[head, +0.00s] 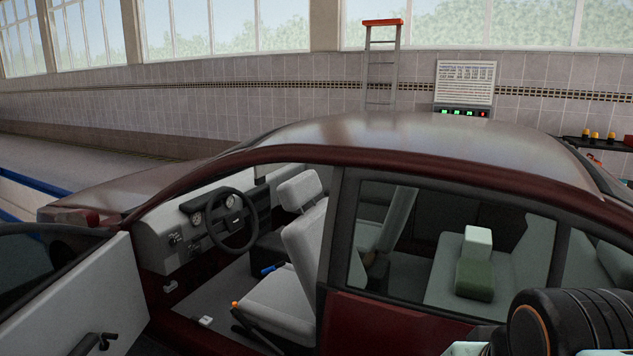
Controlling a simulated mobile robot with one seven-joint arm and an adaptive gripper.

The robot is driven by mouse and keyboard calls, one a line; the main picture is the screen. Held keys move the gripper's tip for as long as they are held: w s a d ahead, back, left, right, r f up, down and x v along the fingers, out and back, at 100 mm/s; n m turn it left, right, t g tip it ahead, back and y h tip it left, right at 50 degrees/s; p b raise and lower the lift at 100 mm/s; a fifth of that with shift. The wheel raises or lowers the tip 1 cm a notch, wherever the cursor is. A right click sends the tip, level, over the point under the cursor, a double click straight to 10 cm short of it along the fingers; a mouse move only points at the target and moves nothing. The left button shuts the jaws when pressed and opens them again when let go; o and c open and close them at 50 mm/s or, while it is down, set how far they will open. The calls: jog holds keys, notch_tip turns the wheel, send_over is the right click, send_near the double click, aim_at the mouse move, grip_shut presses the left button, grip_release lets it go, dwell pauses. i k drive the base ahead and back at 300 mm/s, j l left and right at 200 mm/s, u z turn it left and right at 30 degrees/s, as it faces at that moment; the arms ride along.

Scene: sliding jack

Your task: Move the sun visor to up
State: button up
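I cannot pick out the sun visor for certain. A pale panel (284,171) shows beneath the front of the roof, beyond the steering wheel, but I cannot tell whether it is the visor or part of the far door. The dark red car (400,318) stands with its front door (75,290) open at the left. My gripper is not in view; only a dark, rounded part of my arm shows at the lower right, outside the car.
Inside the open doorway are the steering wheel (231,220), the dashboard (165,240) and a grey front seat (290,290). The roof (420,140) and the dark pillar (338,235) bound the opening. A ladder (380,75) stands behind the car.

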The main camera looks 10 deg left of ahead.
aim_at(260, 171)
jog(key=i+j, duration=0.2)
jog(key=j, duration=0.15)
jog(key=i+j, duration=0.15)
jog(key=j, duration=0.25)
jog(key=i+j+z, duration=0.1)
jog(key=j, duration=0.25)
jog(key=i+j, duration=0.25)
jog(key=j, duration=0.15)
jog(key=i+j, duration=0.2)
jog(key=j, duration=0.15)
jog(key=i+j+z, duration=0.1)
jog(key=j, duration=0.3)
jog(key=i+j, duration=0.2)
jog(key=j, duration=0.2)
jog(key=i+j, duration=0.15)
jog(key=j, duration=0.25)
